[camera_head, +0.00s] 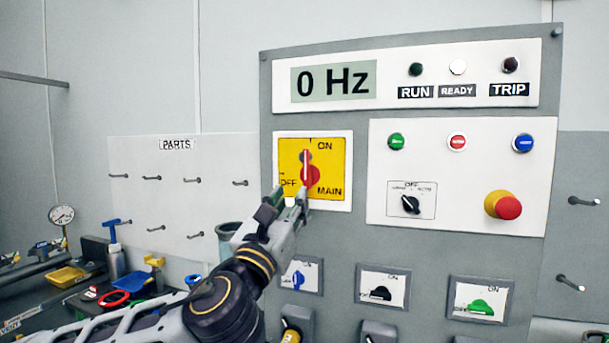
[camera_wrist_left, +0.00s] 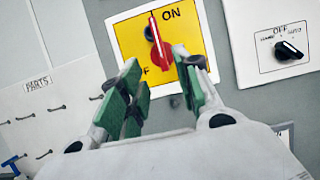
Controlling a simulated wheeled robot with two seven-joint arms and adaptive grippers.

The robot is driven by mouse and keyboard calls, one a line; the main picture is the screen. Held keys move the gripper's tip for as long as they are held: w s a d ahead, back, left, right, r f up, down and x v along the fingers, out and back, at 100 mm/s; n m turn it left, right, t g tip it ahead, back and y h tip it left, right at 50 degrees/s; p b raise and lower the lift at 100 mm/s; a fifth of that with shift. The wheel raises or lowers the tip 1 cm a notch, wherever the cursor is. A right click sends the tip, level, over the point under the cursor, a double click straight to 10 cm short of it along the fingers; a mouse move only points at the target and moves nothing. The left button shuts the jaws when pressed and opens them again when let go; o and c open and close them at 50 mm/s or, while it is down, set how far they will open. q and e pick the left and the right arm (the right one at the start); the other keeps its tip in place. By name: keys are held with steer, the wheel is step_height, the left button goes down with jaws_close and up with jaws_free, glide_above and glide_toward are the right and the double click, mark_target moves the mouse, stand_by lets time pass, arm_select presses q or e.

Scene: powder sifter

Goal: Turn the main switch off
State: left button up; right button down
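The main switch is a red rotary knob (camera_head: 310,172) on a yellow plate (camera_head: 328,152) marked ON, OFF and MAIN. Its handle stands upright, with its tip toward the top of the plate, near ON. My left gripper (camera_head: 291,197) is just below and in front of the knob, open and empty. In the left wrist view, the knob (camera_wrist_left: 163,55) lies beyond the gap between the green-padded fingers (camera_wrist_left: 160,80); contact cannot be told. The fingers hide part of the OFF label there. My right gripper is not in view.
The display (camera_head: 334,82) reads 0 Hz. To the right are a selector (camera_head: 410,204) and a red emergency button (camera_head: 508,208). Smaller switches, blue (camera_head: 298,280), black (camera_head: 381,294) and green (camera_head: 481,307), sit below. A pegboard (camera_head: 150,200) and tool bench stand at left.

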mark_target(305, 175)
arm_select(q)
steer(key=shift+p+x, duration=1.4)
steer(key=shift+x, duration=3.8)
steer(key=shift+c, duration=0.5)
jaws_close()
